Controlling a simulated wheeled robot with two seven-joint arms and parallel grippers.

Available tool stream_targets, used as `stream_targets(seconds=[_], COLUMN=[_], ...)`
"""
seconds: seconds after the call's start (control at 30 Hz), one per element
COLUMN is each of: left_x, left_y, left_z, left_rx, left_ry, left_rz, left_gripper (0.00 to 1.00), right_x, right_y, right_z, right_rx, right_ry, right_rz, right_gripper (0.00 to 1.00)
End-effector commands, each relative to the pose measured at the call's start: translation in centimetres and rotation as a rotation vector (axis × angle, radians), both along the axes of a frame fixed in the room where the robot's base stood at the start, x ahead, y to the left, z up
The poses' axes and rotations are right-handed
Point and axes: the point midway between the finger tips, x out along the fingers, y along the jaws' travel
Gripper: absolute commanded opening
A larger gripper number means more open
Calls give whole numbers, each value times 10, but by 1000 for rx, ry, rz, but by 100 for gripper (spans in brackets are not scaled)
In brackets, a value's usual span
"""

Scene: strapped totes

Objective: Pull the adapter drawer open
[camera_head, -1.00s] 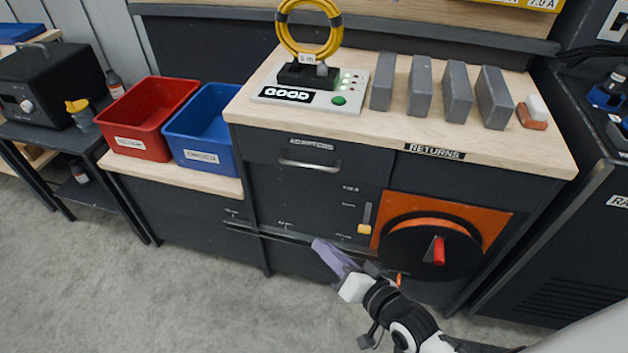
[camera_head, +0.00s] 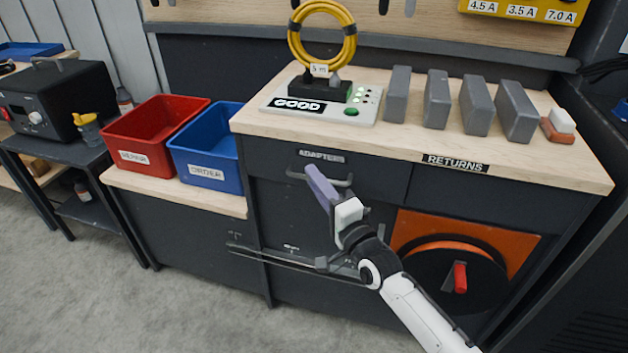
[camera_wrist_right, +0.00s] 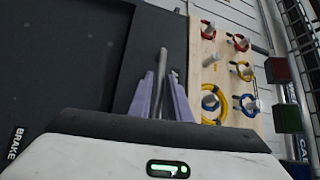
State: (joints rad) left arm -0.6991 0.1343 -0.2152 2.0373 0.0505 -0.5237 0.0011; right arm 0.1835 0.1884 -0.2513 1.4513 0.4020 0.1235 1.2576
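The adapter drawer (camera_head: 272,160) is a dark drawer labelled ADAPTERS under the wooden worktop; its front looks flush with the cabinet. Its metal bar handle (camera_head: 340,183) is partly hidden behind my right gripper (camera_head: 318,182). In the right wrist view the handle (camera_wrist_right: 162,62) runs between the two lavender fingers of my right gripper (camera_wrist_right: 164,95). The fingers stand apart on either side of the bar, with gaps showing; I cannot tell how deep the bar sits between them. My left gripper is not in view.
Red (camera_head: 140,150) and blue (camera_head: 200,158) bins stand left. An orange panel (camera_head: 520,250) with a black disc is below right. A long bar (camera_head: 285,261) runs lower down.

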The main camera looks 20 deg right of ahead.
Motion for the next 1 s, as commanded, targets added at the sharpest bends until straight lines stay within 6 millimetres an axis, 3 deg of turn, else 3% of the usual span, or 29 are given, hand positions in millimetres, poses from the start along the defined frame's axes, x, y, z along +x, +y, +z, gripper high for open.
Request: stream_targets(seconds=[0.37, 0.5, 0.83, 1.0], left_x=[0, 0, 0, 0], left_y=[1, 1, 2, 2], left_z=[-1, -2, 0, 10], left_rx=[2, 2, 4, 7], left_ry=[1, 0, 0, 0], left_rz=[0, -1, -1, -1], left_gripper=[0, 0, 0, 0], right_x=[9, 9, 7, -5], right_y=[2, 2, 3, 10], right_z=[1, 1, 2, 3], right_rx=[0, 0, 0, 2], right_ry=[1, 1, 1, 3], right_rz=[1, 1, 0, -4], right_gripper=[17, 0, 0, 0])
